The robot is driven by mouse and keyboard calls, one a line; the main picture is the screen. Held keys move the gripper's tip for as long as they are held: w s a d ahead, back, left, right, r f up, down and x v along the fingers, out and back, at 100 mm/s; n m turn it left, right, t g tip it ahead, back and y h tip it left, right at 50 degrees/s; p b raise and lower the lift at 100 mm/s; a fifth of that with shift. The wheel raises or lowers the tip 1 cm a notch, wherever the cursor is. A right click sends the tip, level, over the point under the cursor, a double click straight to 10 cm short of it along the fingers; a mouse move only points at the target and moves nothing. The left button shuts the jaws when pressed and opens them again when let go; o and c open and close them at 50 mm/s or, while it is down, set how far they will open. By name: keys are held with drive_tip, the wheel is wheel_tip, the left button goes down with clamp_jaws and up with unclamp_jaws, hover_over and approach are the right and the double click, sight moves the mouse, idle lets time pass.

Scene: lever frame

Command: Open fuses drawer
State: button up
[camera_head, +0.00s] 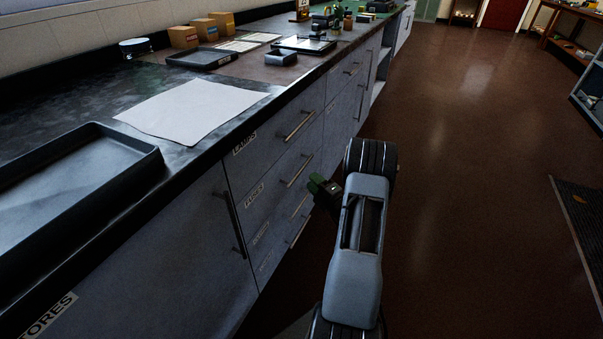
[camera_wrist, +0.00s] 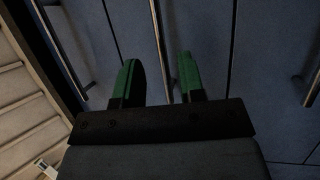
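The fuses drawer (camera_head: 270,183) is the grey front labelled FUSES, below the LAMPS drawer (camera_head: 262,143) in the head view. It looks shut. Its bar handle (camera_head: 298,171) is on the right part of the front. My gripper (camera_head: 322,187) has green fingertips and is just right of that handle, close to the drawer fronts. In the wrist view my gripper (camera_wrist: 160,80) is open, its two green fingers apart. A bar handle (camera_wrist: 158,38) lines up with the gap between them. I cannot tell whether the fingers reach around it. Nothing is held.
Below are further drawers with their own handles (camera_head: 299,233). A cupboard door with a vertical handle (camera_head: 229,222) is at the left. The counter above carries a black tray (camera_head: 75,180) and a white sheet (camera_head: 190,110).

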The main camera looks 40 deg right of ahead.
sight(301, 169)
drive_tip(key=shift+b+x, duration=0.75)
drive_tip(key=shift+x, duration=2.8)
drive_tip(key=shift+d, duration=0.1)
clamp_jaws()
